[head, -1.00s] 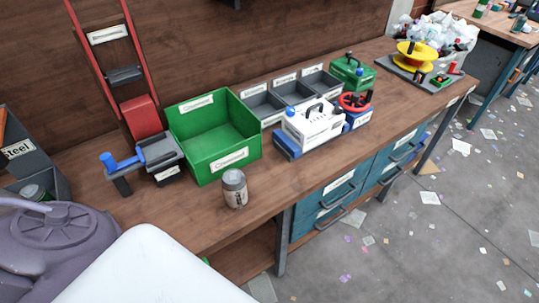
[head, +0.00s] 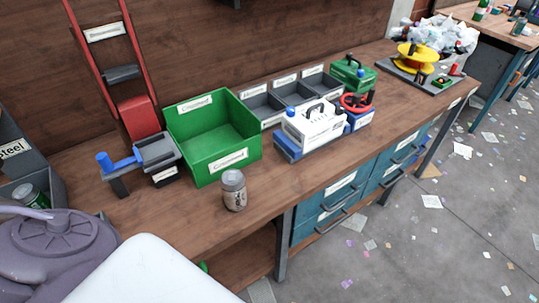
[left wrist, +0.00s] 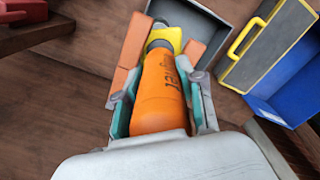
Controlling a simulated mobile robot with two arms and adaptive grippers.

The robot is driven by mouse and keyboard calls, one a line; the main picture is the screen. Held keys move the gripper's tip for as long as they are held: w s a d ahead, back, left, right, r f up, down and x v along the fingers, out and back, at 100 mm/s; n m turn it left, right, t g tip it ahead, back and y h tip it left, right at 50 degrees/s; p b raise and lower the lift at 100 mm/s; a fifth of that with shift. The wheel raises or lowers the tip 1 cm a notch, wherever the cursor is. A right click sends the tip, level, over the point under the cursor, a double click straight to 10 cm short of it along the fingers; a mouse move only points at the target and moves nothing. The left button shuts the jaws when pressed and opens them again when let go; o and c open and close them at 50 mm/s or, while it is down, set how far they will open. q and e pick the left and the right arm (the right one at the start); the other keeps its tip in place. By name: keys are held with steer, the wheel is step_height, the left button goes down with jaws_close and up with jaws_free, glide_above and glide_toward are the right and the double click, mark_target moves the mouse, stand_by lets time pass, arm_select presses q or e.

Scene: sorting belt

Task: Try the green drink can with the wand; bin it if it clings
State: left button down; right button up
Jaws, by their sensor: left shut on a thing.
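A green drink can (head: 31,195) with a silver top sits in the dark grey bin labelled "Steel" (head: 22,164) at the left edge of the head view. The bin's left part is cut off, and my purple arm hides its lower front. In the left wrist view, my left gripper (left wrist: 160,105) is shut on an orange wand (left wrist: 162,95) with a yellow collar and a dark end. The wand points away from the gripper, toward a grey tray (left wrist: 215,20) with orange pieces beside it. The can cannot be made out there. My right gripper is not in view.
A grey jar (head: 234,190) stands before the green bin (head: 245,168) on the bench. A small device with a blue handle (head: 122,163) and a red-framed chute (head: 140,112) stand to its left. A blue box (left wrist: 295,75) lies right in the wrist view.

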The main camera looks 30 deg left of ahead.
arm_select(q)
steer(key=shift+s+d+b, duration=1.95)
steer(key=shift+d+b, duration=2.1)
steer(key=shift+d, duration=0.65)
step_height(320, 180, up, 5)
steer(key=p, duration=0.4)
